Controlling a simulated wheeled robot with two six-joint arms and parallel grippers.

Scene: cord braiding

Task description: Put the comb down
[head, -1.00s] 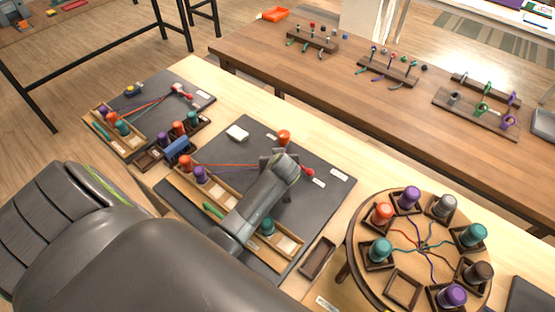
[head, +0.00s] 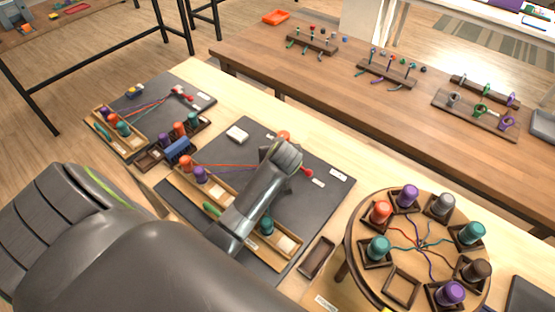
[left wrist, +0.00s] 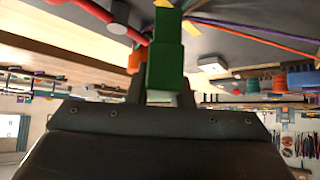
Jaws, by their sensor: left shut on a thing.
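My left gripper (left wrist: 160,95) is shut on a green, block-like thing (left wrist: 165,58) in the left wrist view. It is probably the comb, seen end-on; no teeth show. In the head view my left arm reaches over the middle dark mat (head: 316,205), and its wrist hides the jaws and the held thing. An orange spool (head: 283,136) stands just beyond the wrist, partly hidden. Red and purple cords (head: 228,166) run across the mat toward a red peg (head: 307,172). My right gripper is not in view.
A wooden tray (head: 228,203) with spools lies along the mat's near side. A small dark empty tray (head: 317,257) lies to its right. The round braiding stand (head: 418,215) with several spools is at the right. A white block (head: 238,133) lies on the mat's far-left part.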

